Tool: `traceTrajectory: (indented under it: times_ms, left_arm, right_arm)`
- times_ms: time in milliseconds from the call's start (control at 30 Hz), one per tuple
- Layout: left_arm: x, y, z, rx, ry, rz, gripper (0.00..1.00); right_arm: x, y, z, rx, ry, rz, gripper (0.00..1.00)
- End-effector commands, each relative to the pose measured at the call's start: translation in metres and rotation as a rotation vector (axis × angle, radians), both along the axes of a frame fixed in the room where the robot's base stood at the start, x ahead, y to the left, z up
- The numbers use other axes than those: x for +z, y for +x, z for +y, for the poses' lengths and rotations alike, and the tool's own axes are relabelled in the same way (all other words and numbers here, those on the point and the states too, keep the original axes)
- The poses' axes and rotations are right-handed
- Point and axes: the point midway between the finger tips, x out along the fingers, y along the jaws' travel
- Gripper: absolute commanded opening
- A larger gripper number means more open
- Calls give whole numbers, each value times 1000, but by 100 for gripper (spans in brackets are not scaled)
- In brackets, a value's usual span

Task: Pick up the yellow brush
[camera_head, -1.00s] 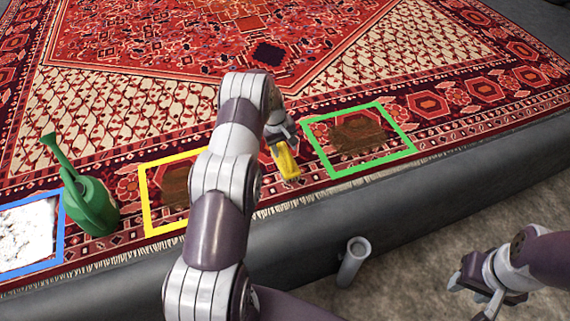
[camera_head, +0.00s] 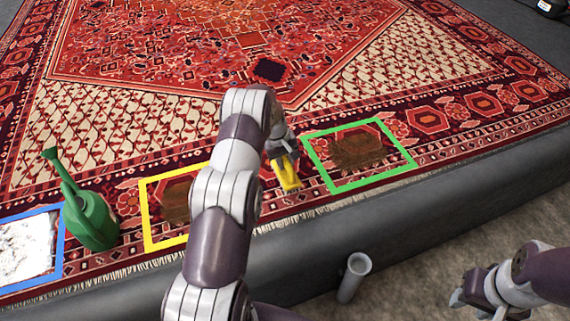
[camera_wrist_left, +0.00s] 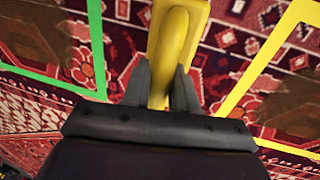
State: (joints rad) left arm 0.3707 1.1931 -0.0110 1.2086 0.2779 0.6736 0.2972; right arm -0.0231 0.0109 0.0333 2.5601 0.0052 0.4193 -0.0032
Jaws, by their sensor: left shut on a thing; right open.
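The yellow brush (camera_head: 287,172) is at the rug's near border, between the yellow frame and the green frame. My left gripper (camera_head: 281,147) reaches it from above, and its arm covers part of the view. In the left wrist view my left gripper (camera_wrist_left: 160,88) is shut on the handle of the yellow brush (camera_wrist_left: 172,45), with a dark finger on each side. I cannot tell whether the brush touches the rug. My right gripper (camera_head: 466,292) is at the lower right, away from the rug, open and empty.
A green watering can (camera_head: 90,218) stands left of the yellow frame (camera_head: 147,215). The green frame (camera_head: 352,184) surrounds a brown stain (camera_head: 357,146). A blue frame (camera_head: 58,250) surrounds a white patch. A grey ledge (camera_head: 420,205) edges the rug, and a grey tube (camera_head: 353,278) stands before it.

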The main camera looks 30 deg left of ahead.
Motion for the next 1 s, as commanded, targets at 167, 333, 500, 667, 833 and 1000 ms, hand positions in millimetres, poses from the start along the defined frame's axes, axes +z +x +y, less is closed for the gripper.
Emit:
traceTrajectory:
  times_ms: [167, 333, 500, 667, 833, 1000]
  left_arm:
    - [35, 0, -21, -4, 1, -1, 0]
    - [62, 0, -64, -5, 2, -1, 0]
    - [80, -1, -100, -3, 0, 0, 0]
    - [86, -1, -115, -1, 0, 0, 0]
    - [86, -1, -117, 1, 1, -1, 0]
    - [86, -1, -117, 1, 1, -1, 8]
  right_arm:
    - [23, 0, 0, 0, 0, 0, 43]
    - [41, 0, 0, 0, 0, 0, 43]
    - [53, 0, 0, 0, 0, 0, 43]
    - [56, 0, 0, 0, 0, 0, 43]
    - [55, 0, 0, 0, 0, 0, 43]
    - [55, 0, 0, 0, 0, 0, 43]
